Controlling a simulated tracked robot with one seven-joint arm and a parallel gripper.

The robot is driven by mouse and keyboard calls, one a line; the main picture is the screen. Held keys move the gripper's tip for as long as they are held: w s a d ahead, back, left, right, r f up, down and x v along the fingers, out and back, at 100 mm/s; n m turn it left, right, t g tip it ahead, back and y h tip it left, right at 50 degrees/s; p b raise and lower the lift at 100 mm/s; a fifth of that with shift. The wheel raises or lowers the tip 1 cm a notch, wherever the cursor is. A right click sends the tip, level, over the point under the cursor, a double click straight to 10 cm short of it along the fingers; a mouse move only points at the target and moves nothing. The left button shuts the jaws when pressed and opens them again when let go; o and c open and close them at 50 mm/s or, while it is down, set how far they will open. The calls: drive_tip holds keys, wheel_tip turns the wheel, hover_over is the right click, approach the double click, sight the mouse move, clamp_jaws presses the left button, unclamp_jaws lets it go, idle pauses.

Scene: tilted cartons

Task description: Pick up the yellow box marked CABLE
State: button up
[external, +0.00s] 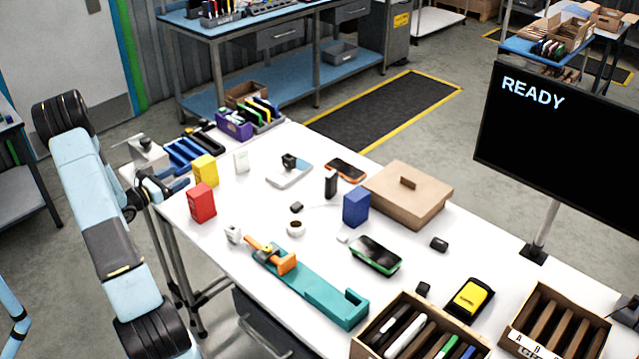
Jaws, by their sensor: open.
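A small yellow box (205,170) stands upright on the white table (215,255) near its left edge. It is the only upright yellow box in view; any marking on it is too small to read. My gripper (178,184) is at the table's left edge, just left of the yellow box, with its fingers pointing towards it. The jaws are open and hold nothing that I can see. Whether a finger touches the box I cannot tell. A red box (202,203) stands close in front of the yellow box.
A blue box (356,207), a brown carton (408,193) and a teal fixture (315,288) are farther right.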

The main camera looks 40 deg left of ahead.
approach(207, 158)
drive_tip(key=w, duration=0.5)
drive_tip(key=shift+d+f, duration=0.2)
drive_tip(key=shift+w+a, duration=0.15)
drive_tip(key=shift+w, duration=1.15)
drive_tip(key=shift+w+a, duration=0.15)
drive_tip(key=shift+w, duration=1.15)
drive_tip(key=c, duration=1.5)
